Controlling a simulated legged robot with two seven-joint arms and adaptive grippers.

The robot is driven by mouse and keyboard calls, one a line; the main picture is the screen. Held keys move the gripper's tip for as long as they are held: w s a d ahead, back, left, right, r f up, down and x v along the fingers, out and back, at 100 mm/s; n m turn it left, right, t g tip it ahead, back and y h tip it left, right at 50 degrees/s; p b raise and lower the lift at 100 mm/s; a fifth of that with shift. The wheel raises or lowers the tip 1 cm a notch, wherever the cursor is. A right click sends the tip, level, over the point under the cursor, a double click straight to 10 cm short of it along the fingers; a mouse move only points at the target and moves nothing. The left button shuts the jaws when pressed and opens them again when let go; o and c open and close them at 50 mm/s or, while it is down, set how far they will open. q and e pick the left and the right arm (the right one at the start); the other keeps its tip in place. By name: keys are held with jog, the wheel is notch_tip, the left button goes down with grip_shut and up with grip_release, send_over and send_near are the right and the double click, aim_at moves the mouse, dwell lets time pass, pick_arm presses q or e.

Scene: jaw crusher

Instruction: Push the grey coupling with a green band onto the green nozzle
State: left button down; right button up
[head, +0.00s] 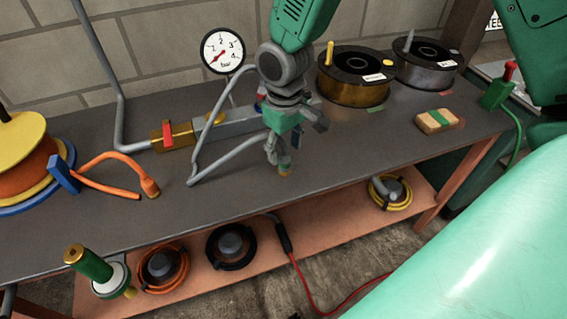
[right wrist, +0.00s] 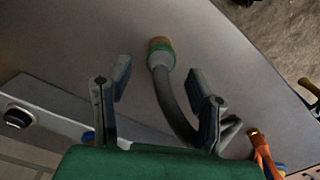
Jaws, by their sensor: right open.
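The grey coupling with a green band (right wrist: 161,52) ends a grey hose (right wrist: 177,110). In the right wrist view it lies just beyond and between the fingertips, its brass-coloured end pointing away. In the head view the coupling (head: 285,168) is low beside the fingers, partly covered. My right gripper (head: 288,145) is above the table; in the right wrist view the gripper (right wrist: 160,82) is open, with the hose running between its fingers. I cannot make out the green nozzle; the right arm covers part of the grey block (head: 238,122). My left gripper is not in view.
A pressure gauge (head: 222,51) stands behind the block. An orange hose (head: 120,160) and orange reel (head: 28,165) are on the left. Two cable reels (head: 355,88) (head: 428,62) and a sponge-like block (head: 436,121) are on the right. The front table strip is clear.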

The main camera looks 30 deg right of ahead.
aim_at(285, 154)
notch_tip(285, 154, down, 4)
jog(key=shift+f+b, duration=0.1)
jog(key=shift+b, duration=0.2)
jog(key=shift+s, duration=0.1)
jog(key=shift+c, duration=0.4)
grip_shut()
notch_tip(285, 154, up, 10)
jog(key=shift+r+p, duration=0.1)
jog(key=shift+p, duration=0.8)
